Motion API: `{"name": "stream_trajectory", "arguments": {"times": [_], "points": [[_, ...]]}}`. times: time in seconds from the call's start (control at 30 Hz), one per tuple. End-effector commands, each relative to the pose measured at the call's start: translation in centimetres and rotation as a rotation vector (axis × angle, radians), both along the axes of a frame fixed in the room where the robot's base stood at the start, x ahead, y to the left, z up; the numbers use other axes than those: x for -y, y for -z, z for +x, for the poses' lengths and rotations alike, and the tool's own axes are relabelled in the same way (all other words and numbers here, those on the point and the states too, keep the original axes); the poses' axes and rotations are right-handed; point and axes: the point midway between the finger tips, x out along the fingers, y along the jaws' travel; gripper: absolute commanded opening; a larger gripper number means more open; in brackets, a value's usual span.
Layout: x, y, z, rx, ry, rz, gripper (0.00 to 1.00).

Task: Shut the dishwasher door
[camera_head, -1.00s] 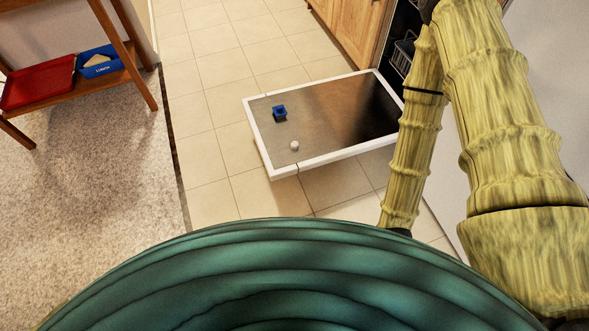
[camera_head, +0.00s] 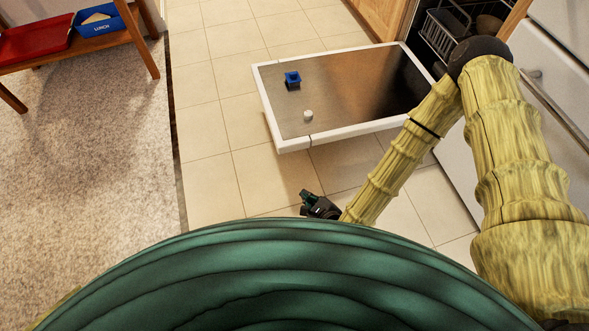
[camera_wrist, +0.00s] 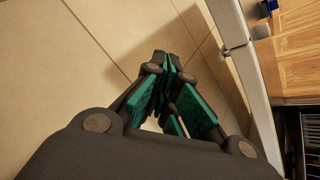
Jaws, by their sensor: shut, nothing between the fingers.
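The dishwasher door (camera_head: 350,92) is folded down flat above the tiled floor, its inner metal face up with a white rim. A small blue block (camera_head: 292,79) and a small white round piece (camera_head: 308,116) sit on its inner face. My gripper (camera_head: 308,204) is low over the tiles, in front of the door and apart from it, partly hidden by my own body. In the wrist view my gripper (camera_wrist: 170,88) is shut and empty over bare floor. The door's white edge (camera_wrist: 235,55) runs down the right side of that view.
The dish rack (camera_head: 440,38) shows inside the open dishwasher. A wooden cabinet (camera_head: 385,12) stands beyond the door. The tiles left of the door are clear.

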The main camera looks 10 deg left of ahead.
Motion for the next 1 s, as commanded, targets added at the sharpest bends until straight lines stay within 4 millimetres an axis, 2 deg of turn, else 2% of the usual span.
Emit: {"name": "stream_trajectory", "arguments": {"times": [0.03,0.1,0.3,0.4,0.67,1.0], "points": [[-0.5,1.8,0.8,0.0,0.061,0.077,0.0],[-1.2,2.4,2.0,0.0,0.146,0.19,0.0],[-2.3,3.3,4.6,-0.003,0.331,0.47,0.0],[-2.5,3.3,5.3,-0.005,0.381,0.556,0.0],[-2.9,3.5,6.5,-0.007,0.412,0.616,0.0],[-4.8,5.4,10.8,-0.004,0.408,0.613,0.0]]}}
